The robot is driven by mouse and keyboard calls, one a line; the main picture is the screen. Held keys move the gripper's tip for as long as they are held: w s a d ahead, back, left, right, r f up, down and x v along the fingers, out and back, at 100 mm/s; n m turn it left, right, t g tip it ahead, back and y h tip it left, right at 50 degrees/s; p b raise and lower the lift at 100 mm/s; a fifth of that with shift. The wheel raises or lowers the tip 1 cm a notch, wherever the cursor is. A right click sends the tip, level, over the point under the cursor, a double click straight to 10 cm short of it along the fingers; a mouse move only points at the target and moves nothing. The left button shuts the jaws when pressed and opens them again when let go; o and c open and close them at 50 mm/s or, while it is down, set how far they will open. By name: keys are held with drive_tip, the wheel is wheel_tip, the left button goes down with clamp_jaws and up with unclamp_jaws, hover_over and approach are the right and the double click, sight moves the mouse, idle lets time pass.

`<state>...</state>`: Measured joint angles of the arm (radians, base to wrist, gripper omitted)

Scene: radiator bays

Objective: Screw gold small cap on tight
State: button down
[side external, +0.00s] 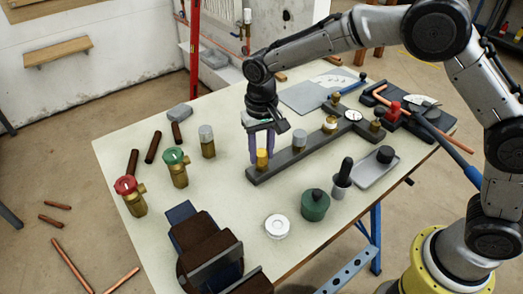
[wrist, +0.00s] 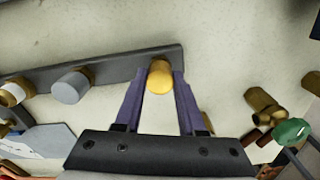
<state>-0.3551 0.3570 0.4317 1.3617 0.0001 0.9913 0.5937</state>
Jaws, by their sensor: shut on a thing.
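The small gold cap (side external: 262,159) is at the near left end of the dark grey bar (side external: 290,163). In the wrist view the gold cap (wrist: 160,77) shows between my fingertips at the bar's end (wrist: 120,66). My gripper (side external: 261,150) comes down from above with its purple fingers on either side of the cap; it also shows in the wrist view (wrist: 160,85). The fingers are shut on the cap. Whether the cap sits fully down on its fitting is hidden by the fingers and the viewing angle.
Along the bar stand a grey-capped fitting (side external: 299,141), a white-and-brass one (side external: 330,124) and a gauge (side external: 353,116). Valves with green (side external: 174,157) and red (side external: 126,186) tops stand left. A green pot (side external: 315,205) and white disc (side external: 277,226) are in front.

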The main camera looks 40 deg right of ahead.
drive_tip(key=m, duration=1)
drive_tip(key=c, duration=0.7)
unclamp_jaws()
